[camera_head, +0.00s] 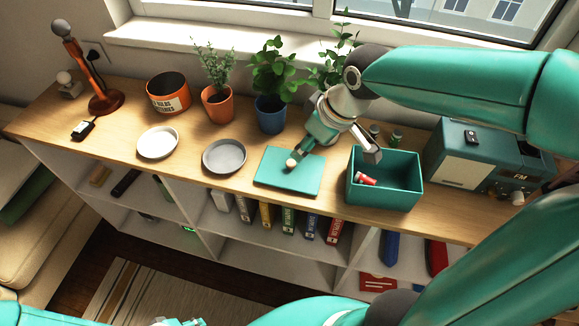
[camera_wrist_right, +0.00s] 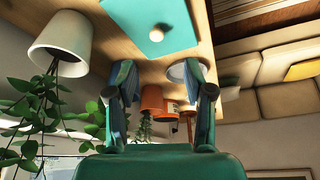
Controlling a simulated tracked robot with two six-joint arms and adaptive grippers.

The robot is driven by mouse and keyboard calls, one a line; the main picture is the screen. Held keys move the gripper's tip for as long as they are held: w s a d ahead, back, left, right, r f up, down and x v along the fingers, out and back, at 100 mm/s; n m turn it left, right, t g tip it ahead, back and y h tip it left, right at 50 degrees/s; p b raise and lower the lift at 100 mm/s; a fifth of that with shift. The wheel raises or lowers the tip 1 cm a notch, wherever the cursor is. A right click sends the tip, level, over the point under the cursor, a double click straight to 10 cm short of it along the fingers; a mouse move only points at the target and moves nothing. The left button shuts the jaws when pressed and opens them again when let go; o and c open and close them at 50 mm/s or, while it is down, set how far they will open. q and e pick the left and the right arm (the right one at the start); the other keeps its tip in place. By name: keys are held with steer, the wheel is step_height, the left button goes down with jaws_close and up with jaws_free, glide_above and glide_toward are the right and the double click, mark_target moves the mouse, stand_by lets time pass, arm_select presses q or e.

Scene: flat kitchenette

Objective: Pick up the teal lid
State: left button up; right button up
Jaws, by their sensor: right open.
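The teal lid (camera_head: 270,177) is a flat rectangular plate with a pale round knob (camera_head: 291,163), lying on the wooden top. In the right wrist view the lid (camera_wrist_right: 135,25) is at the top, beyond the fingertips. My right gripper (camera_head: 337,153) is open and empty. It is over the lid's right side and the box's left edge, with one finger near the knob. In the right wrist view my right gripper (camera_wrist_right: 160,75) has its fingers wide apart. A small part of what looks like my left gripper (camera_head: 180,322) shows at the bottom edge; its jaws are cut off.
A teal open box (camera_head: 385,194) with a red object (camera_head: 366,180) inside stands right of the lid. A grey dish (camera_head: 224,157) and a white dish (camera_head: 158,143) are to the left. Potted plants (camera_head: 271,112) stand behind. A teal radio (camera_head: 475,160) is at right.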

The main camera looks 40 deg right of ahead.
glide_above(292, 162)
steer(key=s, duration=0.2)
step_height(292, 162, down, 5)
steer(key=shift+s+f, duration=0.1)
steer(key=shift+f, duration=0.1)
steer(key=shift+d+x, duration=0.15)
steer(key=shift+x, duration=1.15)
steer(key=shift+d+x, duration=0.15)
steer(key=shift+x, duration=1.15)
jaws_close()
